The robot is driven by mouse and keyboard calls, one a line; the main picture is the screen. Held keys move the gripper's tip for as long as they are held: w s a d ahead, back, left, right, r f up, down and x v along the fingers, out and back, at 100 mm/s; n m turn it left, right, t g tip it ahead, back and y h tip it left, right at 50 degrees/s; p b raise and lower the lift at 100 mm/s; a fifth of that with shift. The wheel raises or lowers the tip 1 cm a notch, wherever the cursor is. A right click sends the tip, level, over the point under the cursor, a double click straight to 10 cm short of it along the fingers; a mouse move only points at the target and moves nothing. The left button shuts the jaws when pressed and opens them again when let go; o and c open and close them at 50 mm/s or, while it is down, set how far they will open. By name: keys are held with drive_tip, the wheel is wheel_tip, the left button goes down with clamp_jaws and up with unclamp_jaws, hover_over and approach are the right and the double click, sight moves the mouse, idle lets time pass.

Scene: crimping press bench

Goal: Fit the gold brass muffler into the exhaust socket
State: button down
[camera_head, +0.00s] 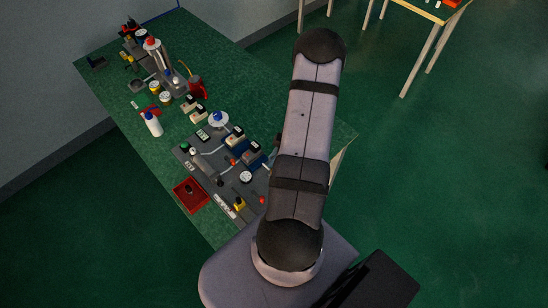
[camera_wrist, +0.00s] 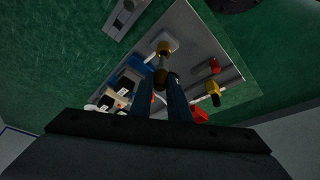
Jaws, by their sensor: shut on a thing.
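In the wrist view my gripper (camera_wrist: 160,88) points at the grey panel, its two dark fingers close together. It is shut on a small brownish-gold piece, which I take as the brass muffler (camera_wrist: 160,76); only its rounded end shows between the fingertips. Just beyond it in the picture is a gold fitting (camera_wrist: 165,48) on a pale block. A second gold fitting (camera_wrist: 213,87) with a dark end stands to the right. I cannot tell which part is the exhaust socket, nor whether the muffler touches anything. In the head view my arm hides the gripper.
The grey panel (camera_head: 207,175) lies on the green bench, bearing dark-and-cream blocks, tubes and a yellow fitting (camera_head: 239,204). A red tray (camera_head: 178,188) with a dark piece is at its left. A white bottle (camera_head: 153,124) and a press (camera_head: 158,58) stand farther back.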

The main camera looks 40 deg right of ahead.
drive_tip(key=shift+f+b, duration=0.85)
drive_tip(key=shift+f, duration=0.8)
drive_tip(key=c, duration=1.6)
unclamp_jaws()
drive_tip(key=shift+r, duration=0.1)
drive_tip(key=shift+v, duration=3.6)
